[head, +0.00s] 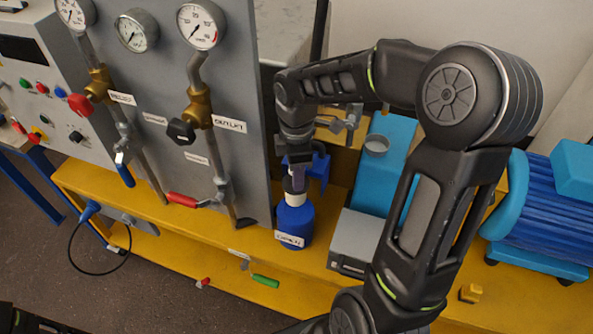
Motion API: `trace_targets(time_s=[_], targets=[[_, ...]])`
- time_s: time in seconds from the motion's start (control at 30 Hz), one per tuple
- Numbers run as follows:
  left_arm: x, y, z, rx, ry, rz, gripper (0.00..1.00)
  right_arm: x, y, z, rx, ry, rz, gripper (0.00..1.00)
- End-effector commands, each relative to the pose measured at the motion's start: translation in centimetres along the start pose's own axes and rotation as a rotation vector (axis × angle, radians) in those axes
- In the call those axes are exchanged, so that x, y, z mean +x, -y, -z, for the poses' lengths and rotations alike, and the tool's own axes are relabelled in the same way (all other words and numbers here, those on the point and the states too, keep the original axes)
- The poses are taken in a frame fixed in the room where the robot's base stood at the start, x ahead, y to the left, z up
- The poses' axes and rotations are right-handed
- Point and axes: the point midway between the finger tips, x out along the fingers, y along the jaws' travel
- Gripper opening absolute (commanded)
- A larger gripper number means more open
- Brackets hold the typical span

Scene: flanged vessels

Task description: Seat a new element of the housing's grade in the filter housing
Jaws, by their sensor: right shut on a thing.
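The blue vessel (294,224), which I take for the filter housing, stands upright on the yellow bench beside the grey panel, with a white label low on its front. My right gripper (296,178) points down directly above its mouth. It is shut on a pale piece with a dark band (294,197), likely the filter element, at the top of the vessel. I cannot tell how deep this piece sits, and any grade mark on it is unreadable. My left gripper is not in view.
The gauge panel (240,130) with valves stands close left of the vessel. A blue bracket-like part (319,170) is just behind the gripper. A grey box (355,240) and a blue motor (545,215) stand to the right.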

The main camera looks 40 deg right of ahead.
Motion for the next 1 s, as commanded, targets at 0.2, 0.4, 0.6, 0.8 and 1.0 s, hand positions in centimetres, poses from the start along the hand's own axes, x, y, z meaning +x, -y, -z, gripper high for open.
trace_targets(time_s=[0.2, 0.4, 0.6, 0.8, 1.0], targets=[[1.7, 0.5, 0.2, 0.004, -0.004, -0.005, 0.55, 2.5, 0.0, 0.0, 0.0, 0.0, 0.001, 0.0], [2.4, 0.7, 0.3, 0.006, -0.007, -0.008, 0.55, 3.8, 0.0, 0.0, -0.001, 0.0, 0.0, 0.0], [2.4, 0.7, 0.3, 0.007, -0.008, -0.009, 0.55, 3.9, 0.0, 0.0, 0.0, 0.0, 0.0, 0.0], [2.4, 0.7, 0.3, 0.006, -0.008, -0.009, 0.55, 3.9, 0.0, 0.0, 0.0, 0.0, 0.0, 0.0], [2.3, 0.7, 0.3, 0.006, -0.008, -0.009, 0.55, 3.9, 0.0, 0.0, 0.0, 0.0, 0.0, 0.0]])
